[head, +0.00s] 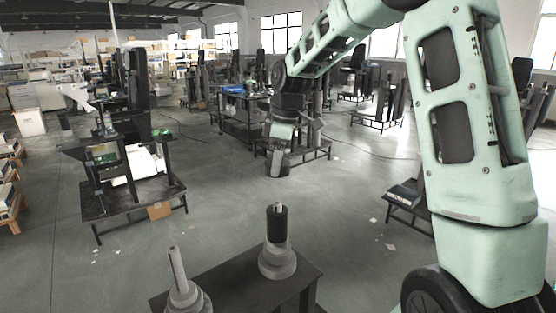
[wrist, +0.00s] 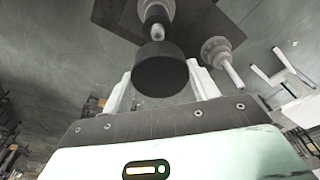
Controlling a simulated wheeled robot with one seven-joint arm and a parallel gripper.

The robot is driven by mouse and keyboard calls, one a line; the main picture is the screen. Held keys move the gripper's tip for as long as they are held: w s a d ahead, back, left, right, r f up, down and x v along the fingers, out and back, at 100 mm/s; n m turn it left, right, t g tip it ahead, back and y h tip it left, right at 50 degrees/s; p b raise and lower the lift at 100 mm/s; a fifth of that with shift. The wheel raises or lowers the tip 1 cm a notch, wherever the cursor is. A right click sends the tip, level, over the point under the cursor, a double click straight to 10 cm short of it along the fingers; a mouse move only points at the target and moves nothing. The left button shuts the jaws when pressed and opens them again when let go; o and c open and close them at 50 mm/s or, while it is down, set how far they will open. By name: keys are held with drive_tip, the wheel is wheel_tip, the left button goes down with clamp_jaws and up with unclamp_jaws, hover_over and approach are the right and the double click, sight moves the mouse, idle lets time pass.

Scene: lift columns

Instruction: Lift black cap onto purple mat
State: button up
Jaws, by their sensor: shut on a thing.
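My gripper (head: 278,160) hangs in the air beyond the low dark table in the head view. In the wrist view its two pale fingers (wrist: 160,80) are shut on the black cap (wrist: 160,68), a short dark cylinder. I see no purple mat in either view.
The dark table (head: 240,284) also bears a second pale column with a bare peg (head: 185,292), seen right of the cap in the wrist view (wrist: 216,50). A cluttered bench (head: 130,195) stands at left. Open grey floor lies between bench and table.

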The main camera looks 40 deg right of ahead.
drive_tip(key=shift+r+p, duration=1.95)
drive_tip(key=shift+r, duration=0.5)
drive_tip(key=shift+f, duration=0.15)
